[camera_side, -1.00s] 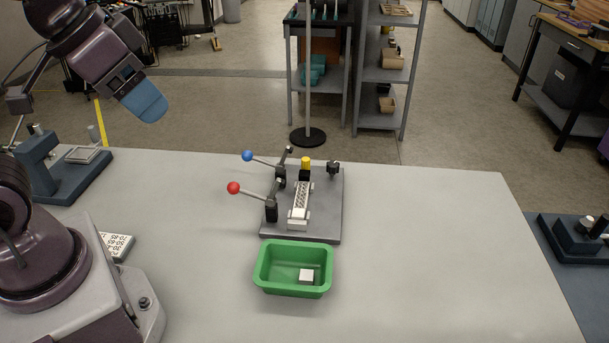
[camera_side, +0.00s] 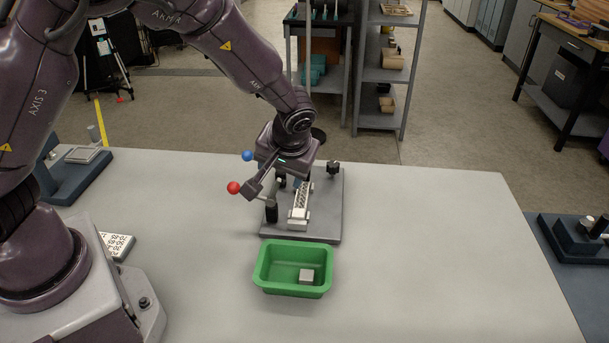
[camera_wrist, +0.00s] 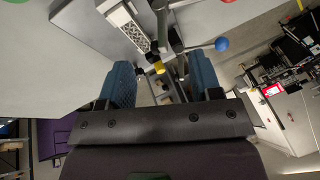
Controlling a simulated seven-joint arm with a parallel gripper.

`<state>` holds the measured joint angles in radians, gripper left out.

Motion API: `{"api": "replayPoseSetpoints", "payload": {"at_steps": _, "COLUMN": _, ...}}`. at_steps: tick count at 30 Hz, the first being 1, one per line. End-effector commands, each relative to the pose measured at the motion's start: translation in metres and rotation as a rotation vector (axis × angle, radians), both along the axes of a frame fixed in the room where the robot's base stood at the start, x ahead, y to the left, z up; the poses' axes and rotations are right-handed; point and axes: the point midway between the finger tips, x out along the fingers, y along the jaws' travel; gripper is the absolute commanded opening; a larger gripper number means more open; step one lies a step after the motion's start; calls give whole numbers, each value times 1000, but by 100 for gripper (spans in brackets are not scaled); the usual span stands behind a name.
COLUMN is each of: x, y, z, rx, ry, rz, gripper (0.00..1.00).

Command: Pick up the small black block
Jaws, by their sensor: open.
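I cannot single out a small black block with certainty. A small black piece (camera_side: 332,168) stands at the back right corner of the grey fixture plate (camera_side: 328,215); whether it is a loose block or a fixed part cannot be told. A small pale grey block (camera_side: 307,276) lies in the green tray (camera_side: 263,275). My gripper (camera_side: 292,183) is over the fixture, its fingers largely hidden behind my wrist in the side view. In the wrist view my gripper (camera_wrist: 165,75) has its two blue fingers apart, with a yellow knob (camera_wrist: 158,67) seen beyond the gap.
A white lattice specimen (camera_side: 301,203) sits on the fixture. A red-knobbed lever (camera_side: 233,187) and a blue-knobbed lever (camera_side: 247,156) stick out left, close to my wrist. The table's right side is clear. A blue device (camera_side: 85,180) stands at the far left.

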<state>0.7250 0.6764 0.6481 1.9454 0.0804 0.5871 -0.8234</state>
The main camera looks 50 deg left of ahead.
Motion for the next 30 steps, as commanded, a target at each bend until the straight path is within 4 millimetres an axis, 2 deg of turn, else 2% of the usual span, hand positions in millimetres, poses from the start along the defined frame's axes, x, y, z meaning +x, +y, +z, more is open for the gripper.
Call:
{"api": "replayPoseSetpoints", "payload": {"at_steps": 1, "x": 15, "y": 4, "z": -5, "rx": 36, "ry": -61, "rz": 48, "gripper": 58}}
{"api": "replayPoseSetpoints", "payload": {"at_steps": 3, "x": 32, "y": 10, "z": -4, "rx": 49, "ry": -157, "rz": 125, "gripper": 58}}
{"api": "replayPoseSetpoints", "payload": {"at_steps": 7, "x": 53, "y": 10, "z": 7, "rx": 10, "ry": -297, "rz": 239, "gripper": 58}}
{"api": "replayPoseSetpoints", "payload": {"at_steps": 14, "x": 59, "y": 12, "z": 1, "rx": -27, "ry": -369, "rz": 341, "gripper": 58}}
{"api": "replayPoseSetpoints", "payload": {"at_steps": 24, "x": 77, "y": 39, "z": -48, "rx": -28, "ry": -366, "rz": 342, "gripper": 58}}
{"api": "replayPoseSetpoints", "payload": {"at_steps": 30, "x": 82, "y": 45, "z": -59, "rx": -29, "ry": -367, "rz": 340, "gripper": 58}}
